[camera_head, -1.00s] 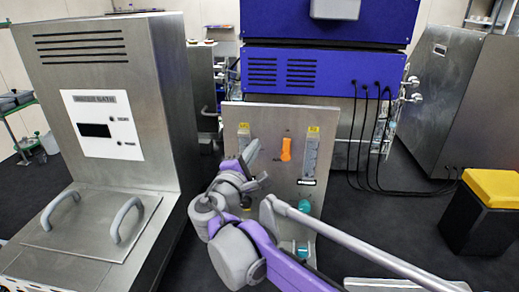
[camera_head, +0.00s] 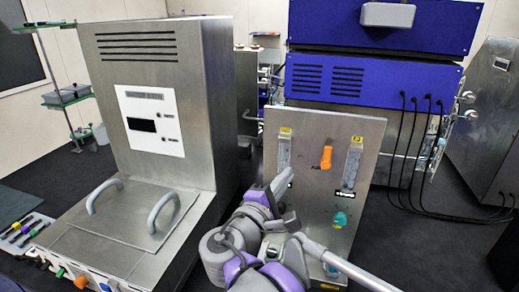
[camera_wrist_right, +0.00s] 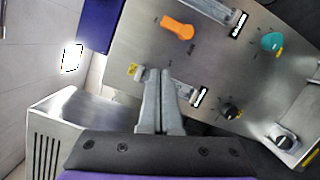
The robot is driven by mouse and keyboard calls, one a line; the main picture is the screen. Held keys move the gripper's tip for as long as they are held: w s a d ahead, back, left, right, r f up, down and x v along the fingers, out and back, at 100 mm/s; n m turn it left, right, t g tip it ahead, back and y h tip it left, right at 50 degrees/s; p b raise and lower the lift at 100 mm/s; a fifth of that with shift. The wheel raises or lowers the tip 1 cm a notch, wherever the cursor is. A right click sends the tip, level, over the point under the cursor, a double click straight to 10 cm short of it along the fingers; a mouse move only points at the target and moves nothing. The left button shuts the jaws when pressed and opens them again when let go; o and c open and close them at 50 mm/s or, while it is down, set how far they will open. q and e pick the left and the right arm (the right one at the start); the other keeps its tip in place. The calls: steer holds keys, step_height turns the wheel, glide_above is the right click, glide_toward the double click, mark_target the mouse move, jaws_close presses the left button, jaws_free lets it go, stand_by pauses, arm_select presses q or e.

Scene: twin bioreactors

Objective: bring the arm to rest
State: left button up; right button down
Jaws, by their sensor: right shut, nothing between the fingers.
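My right gripper (camera_head: 286,181) is in front of the left part of the steel valve panel (camera_head: 305,190), its slim grey fingers shut and empty. In the right wrist view its closed fingers (camera_wrist_right: 160,74) point toward the panel (camera_wrist_right: 130,45), close to the left flow meter; I cannot tell if they touch it. The orange knob (camera_head: 326,157) and the teal knob (camera_head: 339,220) on the panel are apart from the gripper. My purple and grey right arm is folded at the bottom centre and hides part of the panel's lower left. My left gripper is not in view.
A steel water bath (camera_head: 165,70) with a two-handled lid (camera_head: 125,215) stands on the left. A blue unit (camera_head: 375,85) with black cables is behind the panel. A steel cabinet (camera_head: 490,120) is at right. Dark floor (camera_head: 440,245) is open right of the panel.

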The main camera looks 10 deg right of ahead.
steer(key=s+d+f+m+g+y, duration=0.2)
steer(key=s+d+f+m+g, duration=0.15)
steer(key=f, duration=0.55)
steer(key=s+d+f+m+g+y, duration=0.25)
steer(key=s+d+f, duration=0.25)
steer(key=f, duration=0.3)
steer(key=s+a+f+m+g+y, duration=0.1)
steer(key=s+a+f+m+y, duration=0.1)
steer(key=f, duration=0.5)
steer(key=s+a+f+m+g+y, duration=0.1)
steer(key=s+a+f+m+y, duration=0.2)
steer(key=s+f+m+y, duration=0.2)
steer(key=s+f, duration=0.1)
steer(key=s, duration=0.2)
steer(key=shift+s+a+f+m, duration=0.25)
steer(key=shift+f+m, duration=0.1)
steer(key=shift+m, duration=0.05)
